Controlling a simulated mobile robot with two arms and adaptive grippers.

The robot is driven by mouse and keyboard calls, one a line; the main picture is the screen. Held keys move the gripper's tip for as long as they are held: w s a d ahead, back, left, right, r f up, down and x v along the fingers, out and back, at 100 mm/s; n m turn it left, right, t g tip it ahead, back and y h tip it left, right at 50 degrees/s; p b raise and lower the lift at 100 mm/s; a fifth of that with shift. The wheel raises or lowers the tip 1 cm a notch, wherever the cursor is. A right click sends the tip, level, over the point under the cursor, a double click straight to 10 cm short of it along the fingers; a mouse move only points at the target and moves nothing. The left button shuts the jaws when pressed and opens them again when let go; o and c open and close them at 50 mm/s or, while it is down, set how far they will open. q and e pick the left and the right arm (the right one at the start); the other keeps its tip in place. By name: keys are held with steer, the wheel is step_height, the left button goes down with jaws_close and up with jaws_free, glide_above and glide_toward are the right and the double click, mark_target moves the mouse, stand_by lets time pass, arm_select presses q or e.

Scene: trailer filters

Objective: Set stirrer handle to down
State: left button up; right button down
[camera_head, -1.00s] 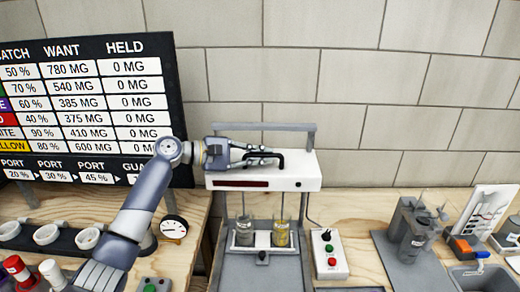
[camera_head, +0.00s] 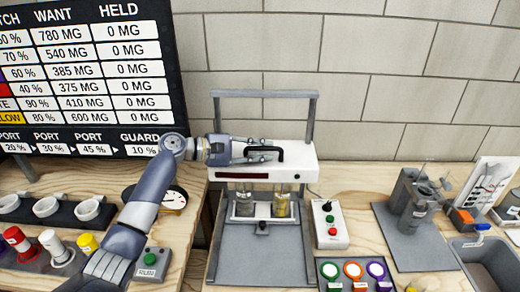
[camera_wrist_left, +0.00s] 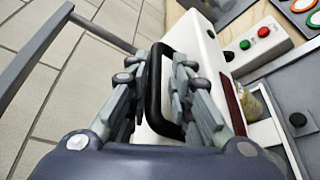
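The stirrer has a white head (camera_head: 298,176) on a grey upright frame (camera_head: 313,118). The head sits low on the frame, well below the top bar, and its underside is close above two glass beakers, a clear one (camera_head: 244,205) and a yellowish one (camera_head: 281,205). The black stirrer handle (camera_head: 281,151) is a loop on the head. My left gripper (camera_head: 268,153) is at the handle. In the left wrist view the fingers (camera_wrist_left: 160,85) close in on both sides of the handle bar (camera_wrist_left: 154,95). My right gripper is not in view.
A small control box (camera_head: 331,222) with green and red buttons stands right of the stirrer. A dial (camera_head: 174,198) and a dark batch board (camera_head: 90,75) are left. Coloured rings (camera_head: 353,271) lie in front right. A grey stand (camera_head: 415,215) is further right.

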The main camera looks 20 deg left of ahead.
arm_select(q)
steer(key=v, duration=1.2)
stand_by(0.3)
